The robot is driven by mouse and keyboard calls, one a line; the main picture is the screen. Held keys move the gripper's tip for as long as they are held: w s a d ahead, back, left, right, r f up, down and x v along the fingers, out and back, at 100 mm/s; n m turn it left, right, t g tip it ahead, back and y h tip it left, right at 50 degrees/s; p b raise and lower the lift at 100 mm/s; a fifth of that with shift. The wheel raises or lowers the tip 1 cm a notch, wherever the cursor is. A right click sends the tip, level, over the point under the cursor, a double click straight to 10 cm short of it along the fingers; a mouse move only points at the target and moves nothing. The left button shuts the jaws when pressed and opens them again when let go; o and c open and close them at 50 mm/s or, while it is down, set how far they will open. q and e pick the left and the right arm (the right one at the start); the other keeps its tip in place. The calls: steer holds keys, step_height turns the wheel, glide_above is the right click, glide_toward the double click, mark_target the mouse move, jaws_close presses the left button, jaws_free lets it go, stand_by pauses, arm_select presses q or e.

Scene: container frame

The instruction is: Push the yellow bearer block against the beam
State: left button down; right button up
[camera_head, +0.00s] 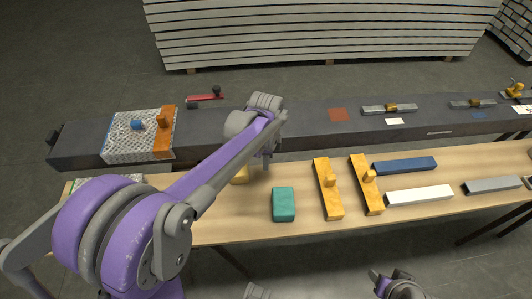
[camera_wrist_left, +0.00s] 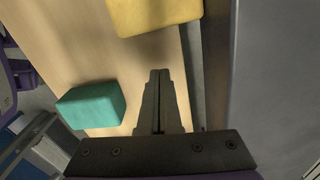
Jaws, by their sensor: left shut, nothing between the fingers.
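The yellow bearer block (camera_head: 240,175) lies on the wooden table near the long dark grey beam (camera_head: 310,122), partly hidden behind my left arm. In the left wrist view the block (camera_wrist_left: 155,15) is cut off by the top edge. Its right edge is close to the side of the beam (camera_wrist_left: 275,80); I cannot tell whether they touch. My left gripper (camera_head: 267,158) points down beside the block, on its right in the head view. In the wrist view its fingers (camera_wrist_left: 158,75) are together and empty, with a visible gap to the block.
A teal block (camera_head: 284,204) lies in front of the gripper. A cloth (camera_head: 140,137) and an orange piece (camera_head: 164,133) are on the beam.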

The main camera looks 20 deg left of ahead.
mark_target(246, 165)
arm_select(q)
step_height(246, 165, down, 2)
steer(key=shift+f, duration=0.1)
steer(key=shift+s+a, duration=0.25)
steer(key=shift+a, duration=0.35)
steer(key=shift+s+a, duration=0.25)
steer(key=shift+a, duration=0.35)
steer(key=shift+s+a, duration=0.3)
steer(key=shift+a, duration=0.3)
steer(key=shift+a+r, duration=0.1)
steer(key=shift+r, duration=0.1)
steer(key=shift+s+a, duration=0.25)
steer(key=shift+a, duration=0.25)
steer(key=shift+s+a, duration=0.2)
steer(key=shift+a, duration=0.25)
